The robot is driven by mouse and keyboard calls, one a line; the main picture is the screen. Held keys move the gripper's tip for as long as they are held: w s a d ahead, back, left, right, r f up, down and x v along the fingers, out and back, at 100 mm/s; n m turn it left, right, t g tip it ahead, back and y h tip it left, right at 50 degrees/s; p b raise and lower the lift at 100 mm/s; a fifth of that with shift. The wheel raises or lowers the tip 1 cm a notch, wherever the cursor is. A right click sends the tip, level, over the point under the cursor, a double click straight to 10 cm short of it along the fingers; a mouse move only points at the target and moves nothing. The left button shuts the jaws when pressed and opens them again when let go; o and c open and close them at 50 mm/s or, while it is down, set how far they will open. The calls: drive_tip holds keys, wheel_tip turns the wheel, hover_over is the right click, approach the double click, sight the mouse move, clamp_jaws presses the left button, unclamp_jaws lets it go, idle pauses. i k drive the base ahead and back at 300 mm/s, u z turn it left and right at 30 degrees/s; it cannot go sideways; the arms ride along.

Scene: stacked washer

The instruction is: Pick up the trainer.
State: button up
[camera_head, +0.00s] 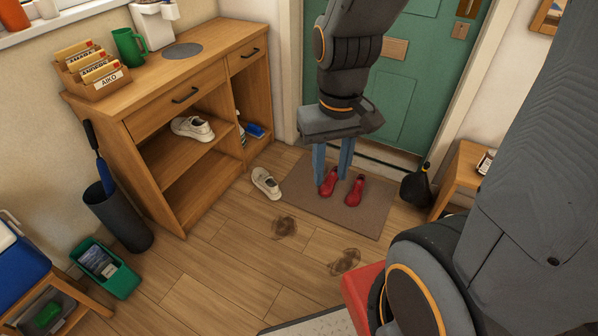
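One white trainer (192,128) sits on the cabinet's open shelf. A second white trainer (266,183) lies on the wooden floor in front of the cabinet, near the mat's left edge. My gripper (336,180) points down over the mat, to the right of the floor trainer and apart from it. Its two blue fingers are spread, with nothing seen between them. Two red shapes (355,190) show at the finger ends; I cannot tell whether they are red shoes on the mat or fingertips.
The brown mat (374,217) lies before a green door (421,75). The wooden cabinet (182,185) stands at left, with an umbrella stand (118,218) beside it. Two dark stains (285,227) mark the floor. A small wooden table (456,180) stands at right.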

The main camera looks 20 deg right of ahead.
sight(260, 178)
drive_tip(key=z, duration=0.3)
drive_tip(key=i, duration=1.35)
drive_tip(key=u, duration=0.6)
